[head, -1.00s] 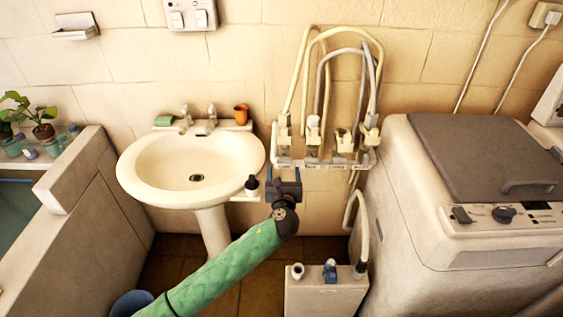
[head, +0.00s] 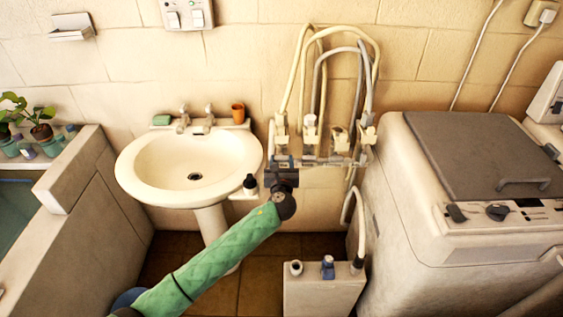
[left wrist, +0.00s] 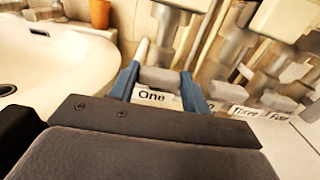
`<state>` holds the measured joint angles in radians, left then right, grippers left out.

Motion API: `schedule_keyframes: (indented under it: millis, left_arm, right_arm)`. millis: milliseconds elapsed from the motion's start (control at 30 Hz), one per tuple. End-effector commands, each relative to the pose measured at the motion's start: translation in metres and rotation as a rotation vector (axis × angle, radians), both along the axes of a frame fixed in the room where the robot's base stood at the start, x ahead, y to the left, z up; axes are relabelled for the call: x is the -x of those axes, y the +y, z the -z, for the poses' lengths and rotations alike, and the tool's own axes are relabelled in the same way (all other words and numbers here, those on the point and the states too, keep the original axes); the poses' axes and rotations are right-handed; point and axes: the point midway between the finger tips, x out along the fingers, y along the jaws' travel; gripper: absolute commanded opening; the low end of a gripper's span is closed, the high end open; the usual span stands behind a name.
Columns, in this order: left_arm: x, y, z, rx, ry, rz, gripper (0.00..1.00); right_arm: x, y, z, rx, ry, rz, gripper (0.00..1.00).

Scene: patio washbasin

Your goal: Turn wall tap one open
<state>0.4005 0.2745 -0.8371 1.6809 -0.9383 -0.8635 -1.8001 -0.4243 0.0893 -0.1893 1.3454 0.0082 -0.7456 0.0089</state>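Wall tap one is the leftmost of several taps (head: 281,128) in a row on the wall, with a pale hose above it. My left gripper (head: 284,161) is just below and in front of it. In the left wrist view the two blue fingers (left wrist: 160,82) stand apart. A grey block-like part (left wrist: 162,78) shows between them, just above the label "One" (left wrist: 152,97). I cannot tell whether the fingers touch it. The gripper partly hides the tap's lower part in the head view. My right gripper is not in view.
Other taps and hoses (head: 340,138) are close to the right. A washing machine (head: 400,210) stands further right, and a pale box (head: 325,294) is below the taps.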

Motion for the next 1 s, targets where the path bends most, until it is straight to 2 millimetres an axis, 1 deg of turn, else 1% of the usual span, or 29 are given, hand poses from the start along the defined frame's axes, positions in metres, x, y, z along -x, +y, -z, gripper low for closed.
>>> schedule_keyframes:
  millis: [233, 400, 500, 567, 767, 1000]
  left_arm:
    - [0.000, 0.000, 0.001, 0.015, 0.000, -0.001, 0.24]
    - [0.000, 0.001, 0.001, 0.075, 0.000, -0.002, 0.24]
    - [0.000, 0.001, 0.002, 0.135, 0.000, -0.001, 0.24]
    - [0.000, 0.001, 0.003, 0.179, 0.000, -0.001, 0.24]
    - [0.000, 0.002, 0.003, 0.357, 0.000, -0.001, 0.24]
    - [0.000, 0.002, 0.004, 0.587, 0.000, -0.001, 0.24]
  right_arm:
    - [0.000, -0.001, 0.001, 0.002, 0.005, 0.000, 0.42]
    - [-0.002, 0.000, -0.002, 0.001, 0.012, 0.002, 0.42]
    - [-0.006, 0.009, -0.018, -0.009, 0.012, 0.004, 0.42]
    - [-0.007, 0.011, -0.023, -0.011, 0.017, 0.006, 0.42]
    - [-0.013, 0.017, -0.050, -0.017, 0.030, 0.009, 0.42]
    - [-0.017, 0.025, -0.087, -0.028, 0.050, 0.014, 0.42]
